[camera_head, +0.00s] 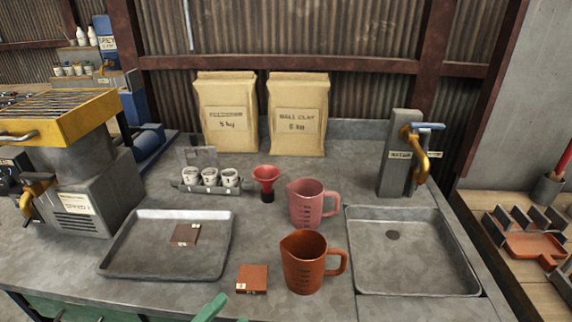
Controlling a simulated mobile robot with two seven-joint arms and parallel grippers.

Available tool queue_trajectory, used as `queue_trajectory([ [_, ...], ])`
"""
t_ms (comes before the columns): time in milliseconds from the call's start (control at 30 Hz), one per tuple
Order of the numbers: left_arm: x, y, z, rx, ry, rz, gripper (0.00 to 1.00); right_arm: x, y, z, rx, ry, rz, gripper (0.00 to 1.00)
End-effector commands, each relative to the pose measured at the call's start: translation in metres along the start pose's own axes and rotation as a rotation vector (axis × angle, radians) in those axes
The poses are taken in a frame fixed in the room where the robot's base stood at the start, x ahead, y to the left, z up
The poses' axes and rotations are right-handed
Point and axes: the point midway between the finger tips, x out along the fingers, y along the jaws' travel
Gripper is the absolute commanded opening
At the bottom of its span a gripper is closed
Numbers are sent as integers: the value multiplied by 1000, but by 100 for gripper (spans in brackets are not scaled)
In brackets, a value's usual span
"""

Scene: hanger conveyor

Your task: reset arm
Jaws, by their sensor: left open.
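The green tip of my left gripper (211,308) shows at the bottom edge, just in front of the bench; it is open, and most of it is out of the picture. I see nothing held in the visible part. It is below a brown-red tile (252,279) that lies on the grey bench (180,297). An orange-brown jug (303,265) stands upright right of that tile. A pink jug (306,207) stands behind it. My right gripper is not in view.
A metal tray (135,262) holding a dark tile (185,234) lies at left. Behind are a rack of white cups (209,178), a red funnel (266,180) and two paper sacks (227,115). A yellow-topped machine (90,185) stands left; a sink (410,255) with a tap is right.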

Motion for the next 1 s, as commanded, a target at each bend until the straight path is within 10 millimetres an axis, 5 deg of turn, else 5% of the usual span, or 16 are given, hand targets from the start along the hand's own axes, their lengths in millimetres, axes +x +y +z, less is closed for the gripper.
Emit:
queue_trajectory([
  [200,-94,84,21,-673,-475,196,85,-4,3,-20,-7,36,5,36],
  [500,-232,165,-16,-1314,-1028,314,85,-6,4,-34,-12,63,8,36],
  [700,-268,179,-34,-1451,-1171,328,85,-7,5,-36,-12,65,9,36],
  [1000,-270,180,-36,-1463,-1182,328,85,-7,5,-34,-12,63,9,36],
])
